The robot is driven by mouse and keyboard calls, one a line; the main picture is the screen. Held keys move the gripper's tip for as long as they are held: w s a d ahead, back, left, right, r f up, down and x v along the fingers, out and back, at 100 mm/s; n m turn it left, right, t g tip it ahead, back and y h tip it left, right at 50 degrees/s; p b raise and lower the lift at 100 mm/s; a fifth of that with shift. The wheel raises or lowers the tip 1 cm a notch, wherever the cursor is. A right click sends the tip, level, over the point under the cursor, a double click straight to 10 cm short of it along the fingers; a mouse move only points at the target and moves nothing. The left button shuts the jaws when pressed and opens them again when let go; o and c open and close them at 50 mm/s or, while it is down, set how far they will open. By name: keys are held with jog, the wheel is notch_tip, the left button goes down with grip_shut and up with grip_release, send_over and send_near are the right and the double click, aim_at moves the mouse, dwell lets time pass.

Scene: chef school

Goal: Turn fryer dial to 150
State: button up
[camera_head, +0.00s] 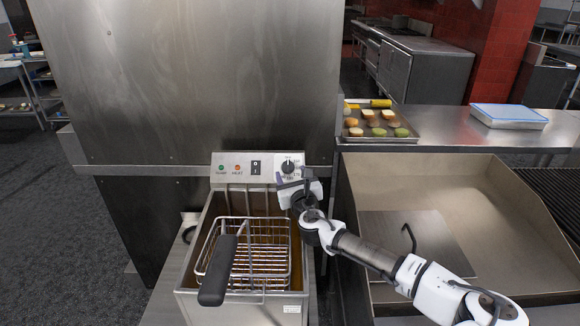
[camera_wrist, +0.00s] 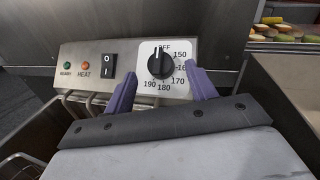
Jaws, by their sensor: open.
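The fryer dial (camera_wrist: 161,66) is a round black knob on a white plate marked OFF, 150, 160, 170, 180 and 190. Its white pointer line is up, near OFF. The dial also shows in the head view (camera_head: 289,167), at the right of the fryer's control panel (camera_head: 232,171). My gripper (camera_wrist: 160,88) is open, its two purple fingers on either side of the dial's plate. The fingers look apart from the knob; their exact distance from the panel is hard to tell. In the head view my gripper (camera_head: 294,180) is just below the dial.
The fryer (camera_head: 190,290) holds a wire basket (camera_head: 247,252) with a black handle (camera_head: 218,270) below the panel. A black rocker switch (camera_wrist: 109,66) and green and orange lights are left of the dial. A food tray (camera_head: 385,138) is on the counter at right.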

aim_at(287, 172)
jog(key=shift+x, duration=1.4)
jog(key=c, duration=1)
jog(key=m+h, duration=0.1)
jog(key=m, duration=0.1)
jog(key=m+h, duration=0.2)
jog(key=m+t+h, duration=0.1)
jog(key=shift+a+f+m, duration=0.15)
jog(key=shift+a+m, duration=0.25)
jog(key=shift+m+h, duration=1.2)
jog(key=shift+h, duration=0.1)
jog(key=o, duration=1)
notch_tip(287, 172, up, 20)
jog(key=b, duration=0.4)
